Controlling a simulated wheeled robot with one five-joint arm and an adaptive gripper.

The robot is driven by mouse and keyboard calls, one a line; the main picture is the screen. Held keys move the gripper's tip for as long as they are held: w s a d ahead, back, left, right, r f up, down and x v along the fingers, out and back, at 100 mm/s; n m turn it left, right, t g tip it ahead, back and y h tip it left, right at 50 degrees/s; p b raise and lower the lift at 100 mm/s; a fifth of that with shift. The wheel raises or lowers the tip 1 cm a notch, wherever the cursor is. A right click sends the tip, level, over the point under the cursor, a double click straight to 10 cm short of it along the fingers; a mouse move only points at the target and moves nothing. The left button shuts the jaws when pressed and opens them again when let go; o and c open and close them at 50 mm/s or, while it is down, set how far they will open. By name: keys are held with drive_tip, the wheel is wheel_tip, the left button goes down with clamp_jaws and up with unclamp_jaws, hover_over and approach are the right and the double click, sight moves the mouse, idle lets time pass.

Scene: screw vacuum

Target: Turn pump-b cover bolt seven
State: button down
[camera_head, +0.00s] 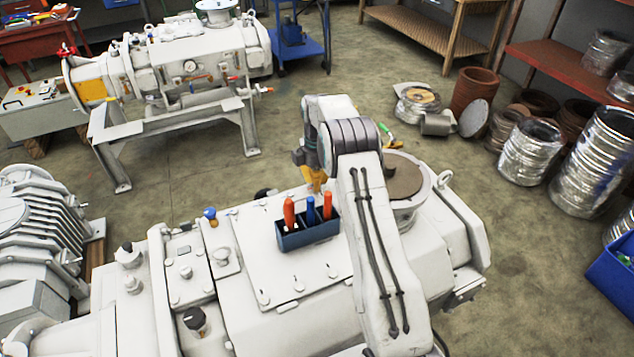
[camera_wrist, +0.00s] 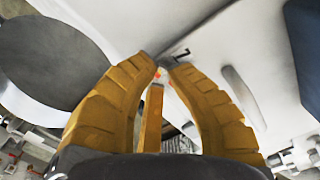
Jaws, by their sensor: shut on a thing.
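The pump in the foreground has a pale cover plate (camera_head: 262,268) with several small bolts along its edges, one of them a near-edge bolt (camera_head: 298,286). I cannot tell which bolt is number seven. My gripper (camera_head: 316,184) points down behind the tool holder, over the far side of the pump. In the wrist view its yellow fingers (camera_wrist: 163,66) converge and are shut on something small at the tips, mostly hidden. A thin dark bent piece (camera_wrist: 181,55) shows right at the tips, against the pale surface. I cannot tell whether it touches a bolt.
A blue tool holder (camera_head: 308,237) with red and blue handles stands on the cover; its side may be the dark blue shape in the wrist view (camera_wrist: 305,45). A round flanged port (camera_head: 402,178) rises right of my gripper. Another pump (camera_head: 190,65) stands behind, with open floor between.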

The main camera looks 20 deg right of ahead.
drive_tip(key=shift+s+a+f+n, duration=0.1)
drive_tip(key=shift+f+n, duration=0.1)
drive_tip(key=shift+n, duration=0.2)
drive_tip(key=c, duration=1.1)
unclamp_jaws()
drive_tip(key=shift+r, duration=0.1)
drive_tip(key=shift+r, duration=0.15)
wheel_tip(320, 180, up, 12)
drive_tip(key=shift+f, duration=0.15)
drive_tip(key=shift+o, duration=0.2)
